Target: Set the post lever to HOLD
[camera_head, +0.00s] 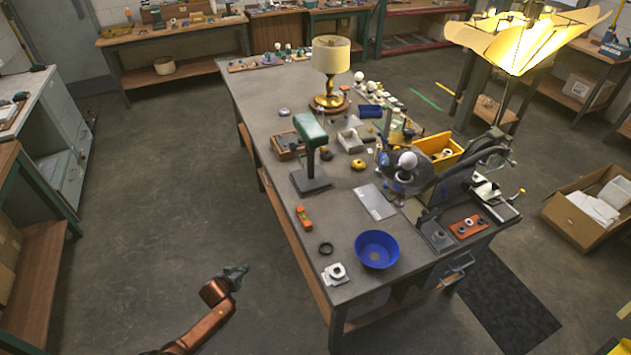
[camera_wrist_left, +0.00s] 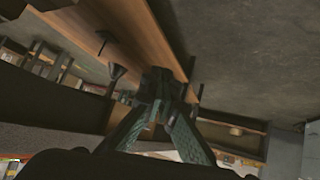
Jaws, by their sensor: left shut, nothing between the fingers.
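My left gripper (camera_head: 240,271) is at the end of my copper-coloured arm, over the floor left of the workbench (camera_head: 245,95). It is shut and empty, apart from everything on the bench. In the left wrist view its dark green fingers (camera_wrist_left: 160,88) meet at the tips. I cannot make out for certain which part is the post lever, nor any HOLD mark. A small handle with a yellow knob (camera_head: 520,192) sticks out at the bench's right end, beside a dark machine (camera_head: 447,188). My right gripper is not in view.
A lit lamp (camera_head: 520,40) rises at the right. An open carton (camera_head: 590,207) sits on the floor. The floor left of the bench is clear.

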